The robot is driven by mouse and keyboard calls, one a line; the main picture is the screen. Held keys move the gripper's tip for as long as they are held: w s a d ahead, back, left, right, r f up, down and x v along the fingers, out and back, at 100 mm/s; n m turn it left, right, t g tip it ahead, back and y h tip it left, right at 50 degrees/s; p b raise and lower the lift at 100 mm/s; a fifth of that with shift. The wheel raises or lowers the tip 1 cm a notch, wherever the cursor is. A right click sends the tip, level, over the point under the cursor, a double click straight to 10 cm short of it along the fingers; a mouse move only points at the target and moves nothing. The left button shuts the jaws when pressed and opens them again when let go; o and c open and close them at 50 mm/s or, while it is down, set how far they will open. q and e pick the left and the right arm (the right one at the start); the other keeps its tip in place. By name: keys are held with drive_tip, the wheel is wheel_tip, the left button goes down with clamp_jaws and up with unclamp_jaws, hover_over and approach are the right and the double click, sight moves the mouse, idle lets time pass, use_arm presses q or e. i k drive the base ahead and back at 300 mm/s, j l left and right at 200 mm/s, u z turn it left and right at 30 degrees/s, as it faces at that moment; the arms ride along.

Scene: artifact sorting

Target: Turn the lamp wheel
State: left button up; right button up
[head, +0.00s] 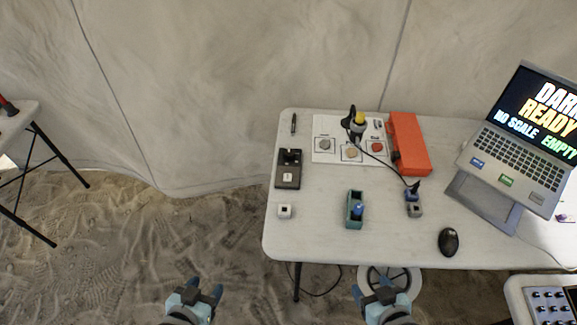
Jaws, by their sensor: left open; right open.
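A small yellow and black device (358,121), possibly the lamp, stands at the back of the white table (318,245). A dark cable runs from it to a small blue and grey piece (413,201). I cannot make out a lamp wheel for certain; details here are too small. My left gripper (204,290) is open and empty over the sandy floor, left of the table's front edge. My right gripper (382,290) is open and empty in front of the table's front edge. Both are well apart from the yellow and black device.
A white sheet (325,156) with several stones lies near an orange case (408,143). A spoked white wheel (412,278) shows below the front edge.

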sight(290, 153)
drive_tip(key=i+l+u, duration=0.15)
drive_tip(key=u, duration=0.2)
drive_tip(key=i+l+u, duration=0.15)
drive_tip(key=u, duration=0.2)
drive_tip(key=i+l+u, duration=0.1)
drive_tip(key=l+u, duration=0.3)
drive_tip(key=j, duration=0.1)
